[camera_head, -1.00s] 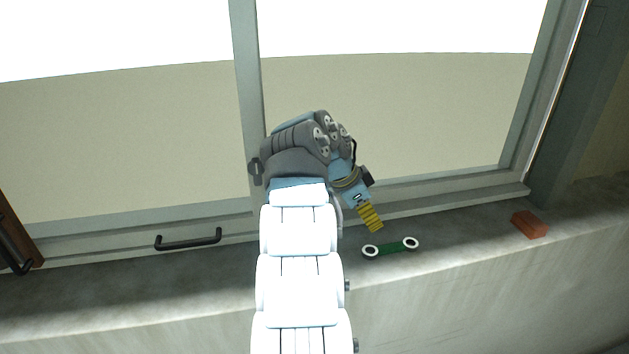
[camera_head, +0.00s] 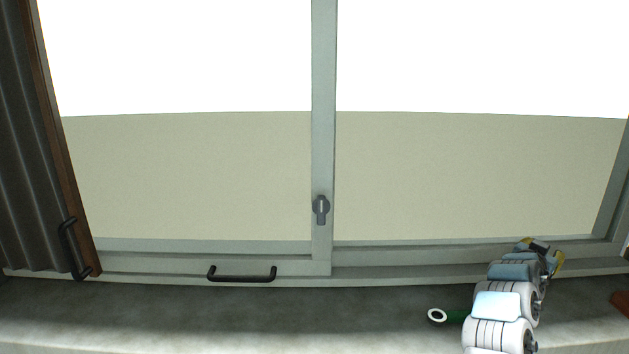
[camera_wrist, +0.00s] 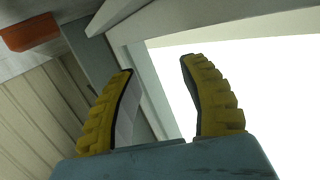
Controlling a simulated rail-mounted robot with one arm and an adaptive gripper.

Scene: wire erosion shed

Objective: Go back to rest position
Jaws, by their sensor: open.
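My gripper (camera_head: 541,250) is at the lower right in the head view, in front of the right window pane's lower frame. In the wrist view my gripper (camera_wrist: 158,95) shows two yellow ribbed fingers spread apart with nothing between them. The window frame and bright glass lie beyond the fingers there. My white arm crosses the sill at the lower right of the head view.
A green piece with white ring ends (camera_head: 437,315) lies on the sill, partly hidden by my arm. An orange-red block (camera_head: 620,304) sits at the right edge; it also shows in the wrist view (camera_wrist: 30,32). Black handles (camera_head: 242,274) and a window latch (camera_head: 321,208) protrude.

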